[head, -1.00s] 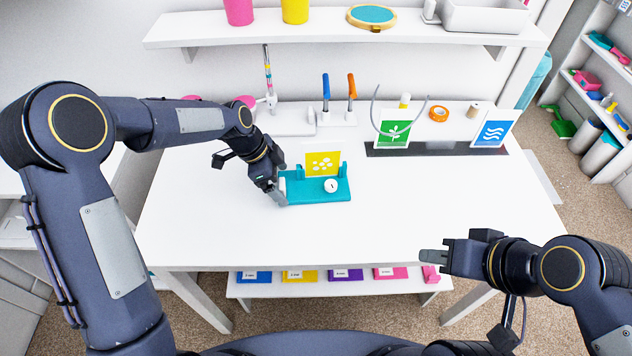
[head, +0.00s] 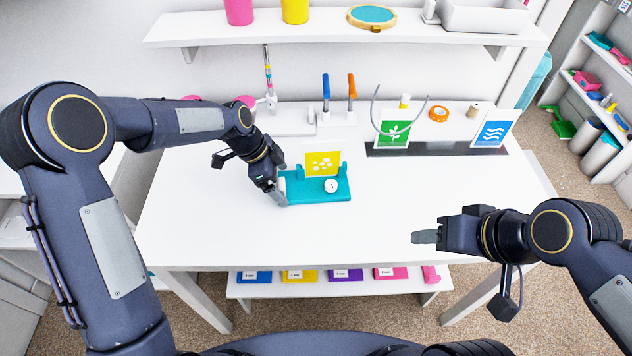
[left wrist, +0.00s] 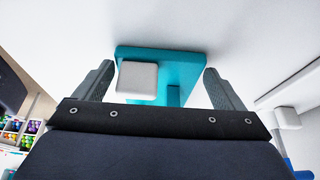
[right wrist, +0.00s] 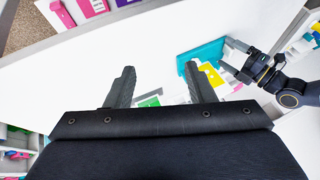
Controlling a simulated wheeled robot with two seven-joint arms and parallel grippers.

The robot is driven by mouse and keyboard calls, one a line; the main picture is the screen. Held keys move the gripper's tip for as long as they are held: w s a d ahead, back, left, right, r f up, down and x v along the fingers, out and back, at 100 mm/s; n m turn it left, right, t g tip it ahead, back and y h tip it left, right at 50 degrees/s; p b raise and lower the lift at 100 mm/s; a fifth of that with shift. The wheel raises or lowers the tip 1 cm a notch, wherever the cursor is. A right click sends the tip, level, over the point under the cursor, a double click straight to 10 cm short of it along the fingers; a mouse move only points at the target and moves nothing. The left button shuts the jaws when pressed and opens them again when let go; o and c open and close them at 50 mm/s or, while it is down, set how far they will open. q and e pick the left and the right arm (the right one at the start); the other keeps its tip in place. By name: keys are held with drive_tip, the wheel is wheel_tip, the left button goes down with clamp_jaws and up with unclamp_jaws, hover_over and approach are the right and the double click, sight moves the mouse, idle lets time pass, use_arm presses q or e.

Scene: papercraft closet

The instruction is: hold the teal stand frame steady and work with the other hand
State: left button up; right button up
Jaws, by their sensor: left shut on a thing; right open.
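The teal stand frame (head: 318,196) lies on the white table in the head view. A yellow card (head: 323,164) stands upright at its back, and a white round piece marked 1 (head: 331,185) sits at its front right. My left gripper (head: 281,194) is at the stand's left end, shut on it. In the left wrist view the teal stand (left wrist: 190,68) and a white block (left wrist: 137,79) show between the fingers. My right gripper (head: 424,237) is open and empty above the table's front right. The right wrist view shows the stand (right wrist: 203,53) beyond its fingers.
A green leaf card (head: 393,133) and a blue wave card (head: 492,133) stand by a dark strip (head: 430,149) at the back right. Orange tape (head: 438,114) and blue- and orange-handled tools (head: 351,86) are behind. The table's middle right is clear.

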drive_tip(key=w+a+n+g+h, duration=0.1)
drive_tip(key=w+a+n, duration=0.3)
drive_tip(key=w, duration=0.7)
drive_tip(key=h, duration=0.2)
approach(330, 184)
drive_tip(key=shift+n+y, duration=0.3)
drive_tip(key=x, duration=0.5)
drive_tip(key=d+x, duration=0.1)
drive_tip(key=x, duration=0.2)
drive_tip(key=shift+s, duration=0.1)
drive_tip(key=c, duration=0.9)
drive_tip(key=m, duration=0.2)
drive_tip(key=m+h, duration=0.1)
drive_tip(key=shift+a+m+h, duration=0.3)
drive_tip(key=shift+a+m, duration=0.05)
drive_tip(key=shift+m, duration=0.05)
drive_tip(key=m, duration=0.2)
drive_tip(key=m+h, duration=0.1)
drive_tip(key=m, duration=0.1)
drive_tip(key=shift+a+h, duration=0.1)
drive_tip(key=shift+h, duration=0.2)
drive_tip(key=o, duration=0.9)
